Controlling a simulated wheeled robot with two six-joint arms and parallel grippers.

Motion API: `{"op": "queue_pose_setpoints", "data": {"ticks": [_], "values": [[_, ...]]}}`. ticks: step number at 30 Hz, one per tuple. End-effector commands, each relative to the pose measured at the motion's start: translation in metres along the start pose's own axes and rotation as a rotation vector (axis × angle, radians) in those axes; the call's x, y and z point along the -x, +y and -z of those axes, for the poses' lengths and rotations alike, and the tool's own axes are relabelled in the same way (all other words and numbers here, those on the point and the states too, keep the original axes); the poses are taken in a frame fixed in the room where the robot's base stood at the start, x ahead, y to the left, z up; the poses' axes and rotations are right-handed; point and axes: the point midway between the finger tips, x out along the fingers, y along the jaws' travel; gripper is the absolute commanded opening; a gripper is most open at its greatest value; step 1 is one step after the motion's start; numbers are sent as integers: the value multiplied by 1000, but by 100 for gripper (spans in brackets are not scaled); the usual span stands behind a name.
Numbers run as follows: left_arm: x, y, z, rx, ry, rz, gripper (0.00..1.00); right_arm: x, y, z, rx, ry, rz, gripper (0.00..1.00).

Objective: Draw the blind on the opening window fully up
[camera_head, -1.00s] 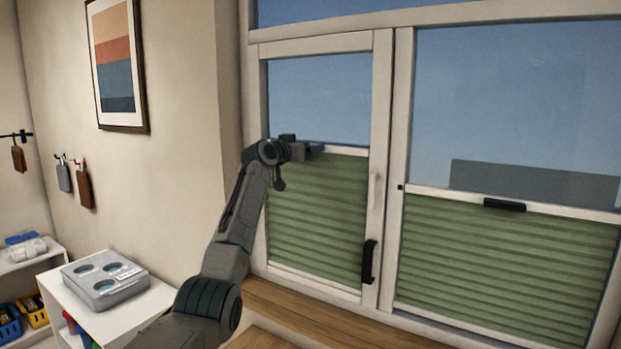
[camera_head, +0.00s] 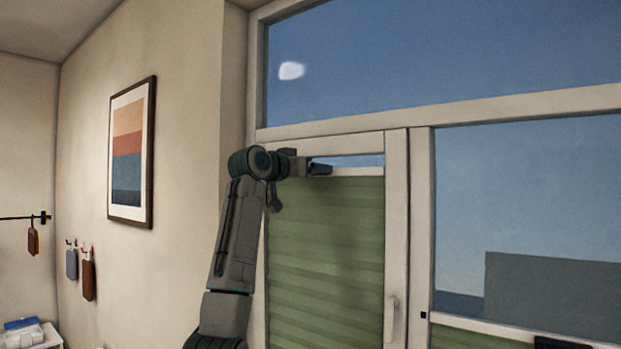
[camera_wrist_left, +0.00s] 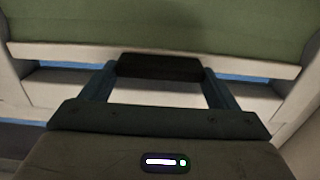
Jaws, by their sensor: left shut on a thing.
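The green pleated blind (camera_head: 326,255) covers nearly the whole pane of the opening window on the left. Its white top rail (camera_head: 358,172) is just below the upper frame, with a thin strip of sky (camera_head: 360,160) above it. My left gripper (camera_head: 318,169) is at that rail. In the left wrist view its two fingers are shut on the blind's dark handle (camera_wrist_left: 160,66), beside the white rail (camera_wrist_left: 240,66) and green fabric (camera_wrist_left: 160,22). The window's pale handle (camera_head: 391,318) is on the right of its frame. My right gripper is not in view.
The right window (camera_head: 530,200) has its own blind low down, with a dark handle (camera_head: 563,343). A fixed pane (camera_head: 430,60) is above. A framed picture (camera_head: 131,150) and hanging tags (camera_head: 88,278) are on the left wall.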

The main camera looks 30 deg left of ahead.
Motion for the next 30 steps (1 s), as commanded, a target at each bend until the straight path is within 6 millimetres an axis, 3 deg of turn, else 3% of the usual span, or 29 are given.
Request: {"op": "queue_pose_setpoints", "data": {"ticks": [10,11,13,23,30], "values": [[3,0,9,0,16,1,41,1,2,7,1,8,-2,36],[3,0,9,0,17,2,86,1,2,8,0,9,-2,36],[3,0,8,0,15,2,99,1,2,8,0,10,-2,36],[7,0,4,-1,11,1,100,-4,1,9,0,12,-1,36],[46,0,0,-2,15,3,100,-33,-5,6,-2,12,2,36]]}}
